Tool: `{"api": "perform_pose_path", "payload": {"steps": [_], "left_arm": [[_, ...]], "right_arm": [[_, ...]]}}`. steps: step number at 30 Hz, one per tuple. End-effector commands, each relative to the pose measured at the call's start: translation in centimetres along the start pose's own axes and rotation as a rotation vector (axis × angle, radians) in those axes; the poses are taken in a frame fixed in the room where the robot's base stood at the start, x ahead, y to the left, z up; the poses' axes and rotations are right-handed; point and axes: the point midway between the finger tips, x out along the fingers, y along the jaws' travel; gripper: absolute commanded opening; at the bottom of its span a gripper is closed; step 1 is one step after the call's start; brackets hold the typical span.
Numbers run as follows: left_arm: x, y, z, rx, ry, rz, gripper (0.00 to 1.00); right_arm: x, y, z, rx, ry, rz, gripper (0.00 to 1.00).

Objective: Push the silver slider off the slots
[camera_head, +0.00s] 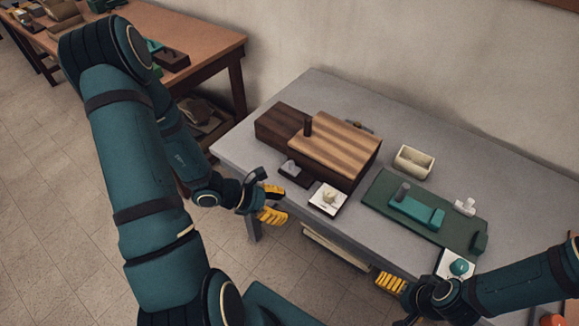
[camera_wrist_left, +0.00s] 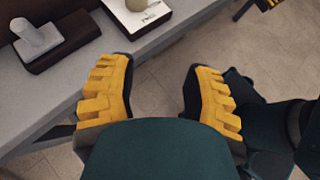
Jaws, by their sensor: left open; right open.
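A small silver-grey piece (camera_head: 291,167), which looks like the silver slider, sits on a dark brown base (camera_head: 301,180) in front of the wooden box. In the left wrist view the silver piece (camera_wrist_left: 36,40) stands up with a handle on the dark base (camera_wrist_left: 62,48) at upper left. Any slots under it are hidden. My left gripper (camera_head: 272,203) is open and empty, just off the table's front edge, left of and nearer than the silver piece. Its yellow fingers (camera_wrist_left: 162,85) stand apart with floor between them. My right gripper (camera_head: 396,286) is open at the front right edge.
The wooden box (camera_head: 335,150) with a dark knob stands behind. A white square block (camera_head: 327,201) sits right of the silver piece. A green board (camera_head: 450,228) with a teal piece (camera_head: 420,211), a cream tray (camera_head: 413,162) and a white item (camera_head: 464,206) lie right on the grey table (camera_head: 240,143).

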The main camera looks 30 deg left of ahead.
Motion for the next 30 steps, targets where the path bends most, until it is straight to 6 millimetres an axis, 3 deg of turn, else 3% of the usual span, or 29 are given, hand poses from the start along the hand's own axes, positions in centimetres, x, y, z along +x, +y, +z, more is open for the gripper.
{"api": "perform_pose_path", "payload": {"steps": [3, 6, 11, 17, 30], "left_arm": [[-3.0, 4.8, -0.5, -0.136, -0.098, 0.241, 0.50], [-5.3, 7.4, -0.8, -0.196, -0.155, 0.385, 0.50], [-6.9, 9.2, -1.0, -0.231, -0.192, 0.483, 0.50], [-5.2, 10.2, -0.7, -0.231, -0.196, 0.485, 0.50], [2.2, 14.2, 0.3, -0.231, -0.195, 0.483, 0.50]], "right_arm": [[0.8, 0.3, 0.2, -0.001, -0.004, 0.000, 1.00], [1.0, 0.4, 0.3, -0.002, -0.006, -0.001, 1.00], [1.1, 0.4, 0.4, -0.002, -0.008, -0.001, 1.00], [1.4, 0.6, 0.4, -0.003, -0.007, -0.001, 1.00], [2.8, 1.1, 0.2, -0.003, 0.000, 0.000, 1.00]]}}
